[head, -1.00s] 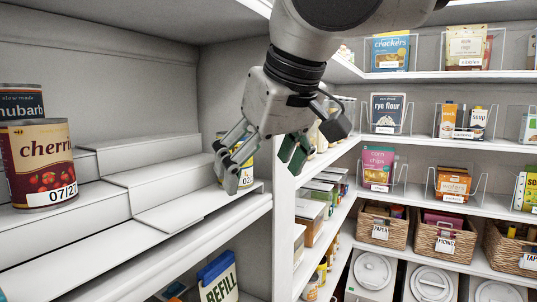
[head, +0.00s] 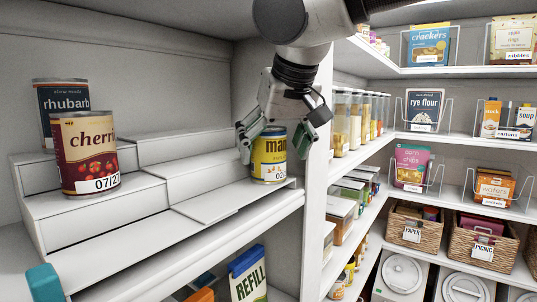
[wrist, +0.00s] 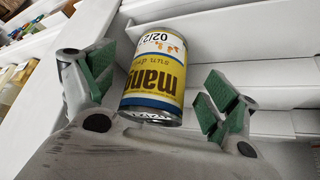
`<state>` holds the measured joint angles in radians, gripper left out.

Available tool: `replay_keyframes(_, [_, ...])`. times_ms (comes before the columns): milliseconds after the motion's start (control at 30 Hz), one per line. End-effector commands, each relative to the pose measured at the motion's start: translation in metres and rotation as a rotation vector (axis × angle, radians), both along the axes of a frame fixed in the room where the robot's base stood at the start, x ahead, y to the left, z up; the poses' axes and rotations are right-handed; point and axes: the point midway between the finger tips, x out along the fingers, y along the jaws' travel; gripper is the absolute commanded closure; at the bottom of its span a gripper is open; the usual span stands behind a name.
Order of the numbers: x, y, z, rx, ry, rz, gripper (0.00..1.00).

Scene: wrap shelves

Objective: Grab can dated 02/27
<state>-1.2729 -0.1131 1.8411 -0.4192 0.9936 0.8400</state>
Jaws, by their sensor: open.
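A yellow and blue can (head: 268,158) with "man..." lettering stands on the white stepped riser at its right end. In the wrist view the can (wrist: 155,75) shows a date label reading about 02/27, its end partly cut off. My gripper (head: 278,140) is open around the can, one finger on each side. In the wrist view the green finger pads of my gripper (wrist: 160,90) stand apart from the can, with a gap on both sides. A cherry can (head: 86,150) dated 07/2... stands on the riser at left. A rhubarb can (head: 60,97) stands behind it.
The stepped riser (head: 110,235) has bare steps between the cherry can and my gripper. A white shelf post (head: 315,190) stands close to the right of my gripper. A refill bag (head: 248,275) sits on the shelf below.

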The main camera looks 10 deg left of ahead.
Motion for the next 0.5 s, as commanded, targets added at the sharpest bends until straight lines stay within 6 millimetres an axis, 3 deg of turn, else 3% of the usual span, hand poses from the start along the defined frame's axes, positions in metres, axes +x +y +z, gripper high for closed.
replay_keyframes(133, [0.02, 0.013, 0.0, -0.002, 0.0, -0.002, 0.13])
replay_keyframes(467, [0.023, 0.015, -0.01, -0.001, -0.001, 0.0, 0.13])
replay_keyframes(500, [0.023, 0.015, -0.01, 0.0, 0.0, 0.001, 0.19])
